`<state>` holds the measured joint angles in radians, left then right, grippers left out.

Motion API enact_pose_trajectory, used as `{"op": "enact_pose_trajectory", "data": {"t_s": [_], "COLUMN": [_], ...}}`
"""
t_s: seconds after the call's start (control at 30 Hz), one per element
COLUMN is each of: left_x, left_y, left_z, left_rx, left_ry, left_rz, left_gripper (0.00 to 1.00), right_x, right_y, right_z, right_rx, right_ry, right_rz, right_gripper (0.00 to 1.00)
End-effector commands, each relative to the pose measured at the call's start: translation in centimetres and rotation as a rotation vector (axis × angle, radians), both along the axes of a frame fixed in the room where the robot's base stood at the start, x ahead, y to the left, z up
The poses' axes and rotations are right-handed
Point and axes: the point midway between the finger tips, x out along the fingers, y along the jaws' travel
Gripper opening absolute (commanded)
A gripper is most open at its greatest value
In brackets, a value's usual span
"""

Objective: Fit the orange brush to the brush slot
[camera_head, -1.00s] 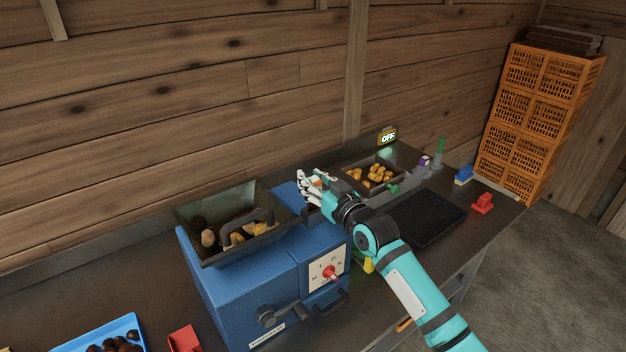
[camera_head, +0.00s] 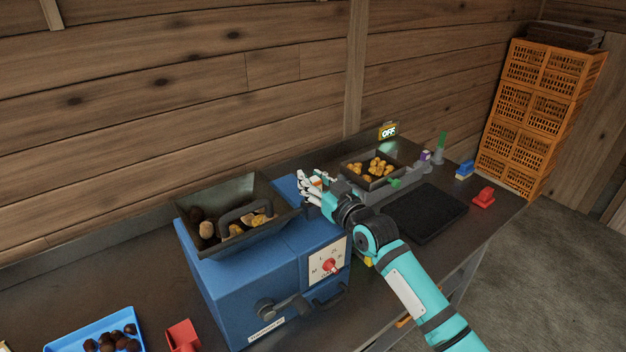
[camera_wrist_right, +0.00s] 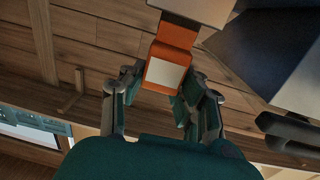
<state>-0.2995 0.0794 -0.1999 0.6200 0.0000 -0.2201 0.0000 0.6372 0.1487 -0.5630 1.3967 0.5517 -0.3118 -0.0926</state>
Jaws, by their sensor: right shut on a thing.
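My right gripper (camera_head: 313,186) is above the right rear part of the blue machine (camera_head: 245,302), right of its hopper. It is shut on the orange brush (camera_wrist_right: 170,55), which shows in the right wrist view as an orange block with a pale face between the fingers. In the head view the brush is mostly hidden by the fingers, with only a small orange patch showing. I cannot make out the brush slot. The left gripper is not in view.
The hopper (camera_head: 190,229) holds chestnuts and has a dark handle. A dark tray (camera_head: 372,183) of yellow chestnuts and a black mat (camera_head: 428,212) lie to the right. A blue tray (camera_head: 70,343) is at front left. Orange crates (camera_head: 527,120) stand at far right.

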Motion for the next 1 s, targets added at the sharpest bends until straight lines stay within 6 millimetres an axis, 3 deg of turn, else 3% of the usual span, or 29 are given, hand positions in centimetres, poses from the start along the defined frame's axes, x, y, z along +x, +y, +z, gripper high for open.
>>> {"op": "enact_pose_trajectory", "data": {"t_s": [0.8, 0.83, 1.0], "left_x": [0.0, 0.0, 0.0], "left_y": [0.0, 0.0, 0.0], "left_z": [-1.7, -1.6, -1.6], "left_rx": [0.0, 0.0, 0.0], "left_ry": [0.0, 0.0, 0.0], "left_rz": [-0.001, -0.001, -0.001], "left_gripper": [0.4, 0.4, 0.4], "right_x": [0.0, 0.0, 0.0], "right_y": [0.0, 0.0, 0.0], "right_z": [-2.2, -2.1, -2.0], "right_rx": [0.0, 0.0, 0.0], "right_ry": [0.0, 0.0, 0.0], "right_rz": [0.0, 0.0, 0.0], "right_gripper": [0.0, 0.31, 0.53]}}
